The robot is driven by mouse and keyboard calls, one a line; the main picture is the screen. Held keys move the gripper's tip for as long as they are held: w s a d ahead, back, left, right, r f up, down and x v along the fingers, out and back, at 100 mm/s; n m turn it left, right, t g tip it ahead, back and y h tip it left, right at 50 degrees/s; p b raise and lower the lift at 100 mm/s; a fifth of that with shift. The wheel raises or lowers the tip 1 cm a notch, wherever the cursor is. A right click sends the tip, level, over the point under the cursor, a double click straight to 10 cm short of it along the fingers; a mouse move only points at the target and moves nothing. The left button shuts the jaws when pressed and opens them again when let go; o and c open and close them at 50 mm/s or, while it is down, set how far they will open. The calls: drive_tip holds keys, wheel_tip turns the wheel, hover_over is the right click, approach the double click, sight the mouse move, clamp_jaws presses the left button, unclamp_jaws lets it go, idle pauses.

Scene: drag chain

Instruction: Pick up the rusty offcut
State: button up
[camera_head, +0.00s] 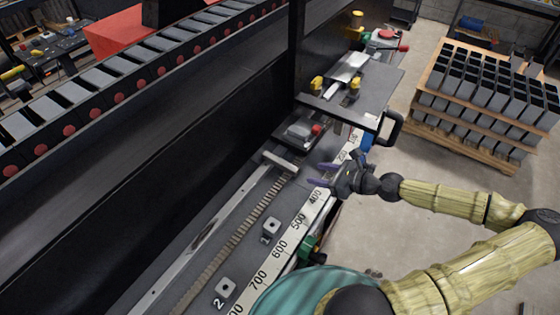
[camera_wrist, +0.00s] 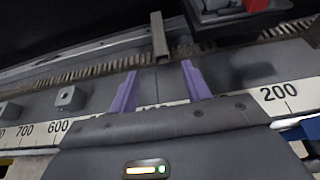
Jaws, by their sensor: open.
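A short straight bar (camera_head: 281,161), pale grey-brown, lies across the far end of the toothed strip on the machine bed; it looks like the offcut, though rust is hard to make out. In the wrist view the bar (camera_wrist: 159,38) stands out brownish, pointing towards my gripper, ahead of the gap between the fingers. My gripper (camera_head: 318,175) is open, its two purple fingers apart, just to the right of the bar and over the numbered scale. The open gripper (camera_wrist: 158,80) holds nothing in the wrist view, and its tips are short of the bar.
The toothed strip (camera_head: 238,226) runs along the bed beside the numbered scale (camera_head: 280,247). Blocks marked 1 (camera_head: 270,229) and 2 (camera_head: 225,288) stand nearer. A dark carriage with a red knob (camera_head: 317,130) sits just beyond the bar. A tall black wall rises at left.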

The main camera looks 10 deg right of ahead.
sight(292, 167)
drive_tip(key=p+x, duration=0.1)
drive_tip(key=x, duration=0.3)
drive_tip(key=shift+w+a, duration=0.1)
drive_tip(key=shift+w+a+f, duration=0.15)
drive_tip(key=shift+w+f, duration=0.05)
drive_tip(key=shift+w, duration=0.15)
drive_tip(key=shift+a, duration=0.2)
drive_tip(key=shift+p, duration=0.35)
drive_tip(key=shift+w+a+p, duration=0.3)
drive_tip(key=shift+w+p, duration=0.1)
drive_tip(key=shift+p, duration=0.25)
drive_tip(key=p+x, duration=0.1)
drive_tip(key=x, duration=0.1)
drive_tip(key=shift+w+a+f+p, duration=0.1)
drive_tip(key=shift+w+a+p, duration=0.15)
drive_tip(key=shift+a+p, duration=0.15)
drive_tip(key=shift+w+a+f, duration=0.2)
drive_tip(key=shift+w+f, duration=0.1)
drive_tip(key=shift+f, duration=0.05)
